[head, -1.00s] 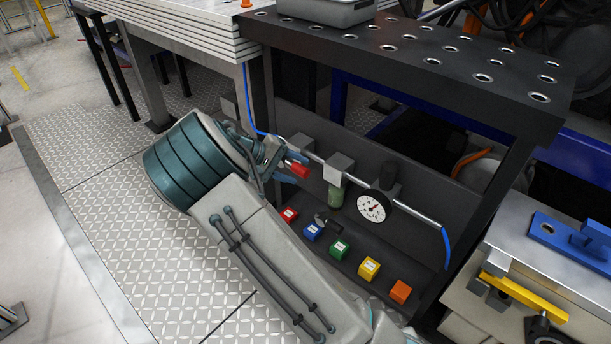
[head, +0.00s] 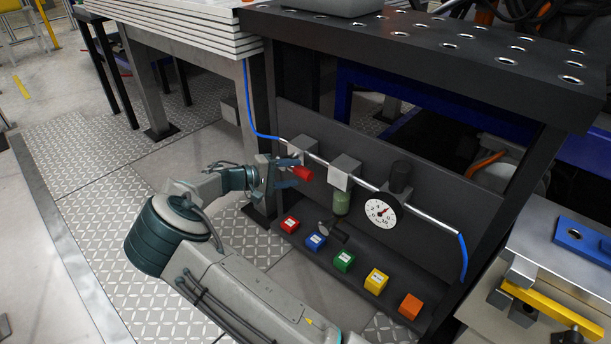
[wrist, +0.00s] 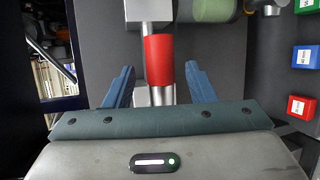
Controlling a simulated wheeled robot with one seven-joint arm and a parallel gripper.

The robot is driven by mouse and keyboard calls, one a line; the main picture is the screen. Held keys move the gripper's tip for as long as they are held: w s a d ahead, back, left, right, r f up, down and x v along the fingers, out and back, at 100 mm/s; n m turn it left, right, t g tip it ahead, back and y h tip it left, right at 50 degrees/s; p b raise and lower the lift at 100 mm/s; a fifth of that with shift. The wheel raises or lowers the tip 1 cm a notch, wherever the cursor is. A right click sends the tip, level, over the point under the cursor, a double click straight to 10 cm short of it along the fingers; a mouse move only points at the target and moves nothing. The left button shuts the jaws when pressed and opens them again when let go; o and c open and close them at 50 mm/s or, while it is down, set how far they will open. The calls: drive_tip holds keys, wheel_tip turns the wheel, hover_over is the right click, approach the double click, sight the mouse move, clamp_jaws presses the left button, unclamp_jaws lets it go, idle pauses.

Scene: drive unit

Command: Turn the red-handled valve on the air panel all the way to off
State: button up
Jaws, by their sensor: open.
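The red valve handle (head: 302,173) sticks out near the left end of the air panel (head: 420,208), below the metal pipe. In the wrist view the red handle (wrist: 159,60) lies between the two blue fingers of my gripper (wrist: 159,88), with a visible gap on each side. My gripper (head: 287,177) is open around the handle in the head view, reaching in from the left. The valve body behind the handle is partly hidden by my gripper. A round pressure gauge (head: 382,212) and a green filter bowl (head: 341,202) sit further right on the same pipe.
Red (head: 290,224), blue (head: 316,241), green (head: 343,261), yellow (head: 376,281) and orange (head: 410,306) blocks line the ledge below. A black perforated tabletop (head: 450,45) overhangs the panel. A blue hose (head: 248,100) runs down at the left.

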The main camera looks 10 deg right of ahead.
sight(306, 171)
drive_tip(key=shift+b+x, duration=0.55)
drive_tip(key=shift+x, duration=2.2)
clamp_jaws()
